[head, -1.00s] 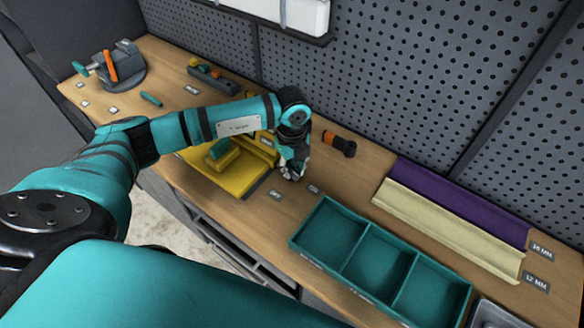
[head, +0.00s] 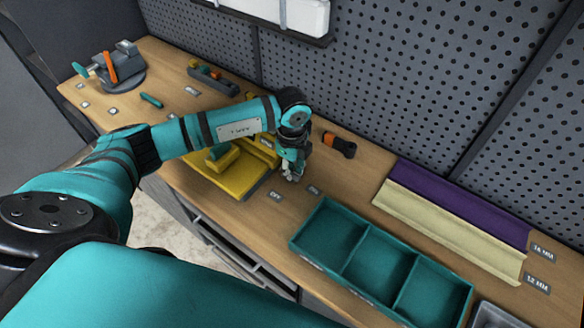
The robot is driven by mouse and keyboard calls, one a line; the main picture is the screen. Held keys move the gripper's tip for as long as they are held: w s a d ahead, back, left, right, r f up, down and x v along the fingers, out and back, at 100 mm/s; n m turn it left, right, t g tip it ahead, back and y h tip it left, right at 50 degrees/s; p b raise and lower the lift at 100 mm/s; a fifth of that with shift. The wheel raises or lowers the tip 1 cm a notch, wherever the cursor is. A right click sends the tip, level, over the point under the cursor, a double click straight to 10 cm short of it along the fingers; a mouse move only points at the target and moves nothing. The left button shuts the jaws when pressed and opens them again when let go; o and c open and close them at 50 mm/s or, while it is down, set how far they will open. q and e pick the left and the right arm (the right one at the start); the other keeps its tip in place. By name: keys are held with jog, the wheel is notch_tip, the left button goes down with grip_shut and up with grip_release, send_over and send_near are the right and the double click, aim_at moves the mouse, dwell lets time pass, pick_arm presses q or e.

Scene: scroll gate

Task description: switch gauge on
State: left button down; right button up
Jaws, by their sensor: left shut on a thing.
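My left gripper (head: 290,175) points down at the wooden bench, just right of the yellow block fixture. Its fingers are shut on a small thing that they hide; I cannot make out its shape. Two small label plates lie on the bench beside the fingertips: one reading OFF (head: 275,196) in front, and another (head: 314,190) to the right whose text is too small to read surely. No gauge can be clearly told in this view. My right gripper is not in view.
The yellow fixture (head: 240,187) stands left of the gripper. An orange-and-black cylinder (head: 339,144) lies behind it to the right. A teal three-compartment tray (head: 342,267) is in front right, with cream (head: 440,230) and purple (head: 460,202) channels behind. A vise (head: 113,72) stands far left.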

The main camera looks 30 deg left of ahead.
pick_arm(q)
jog(key=c, duration=1.3)
grip_release()
jog(key=shift+r, duration=0.1)
notch_tip(320, 180, up, 12)
jog(key=shift+f, duration=0.1)
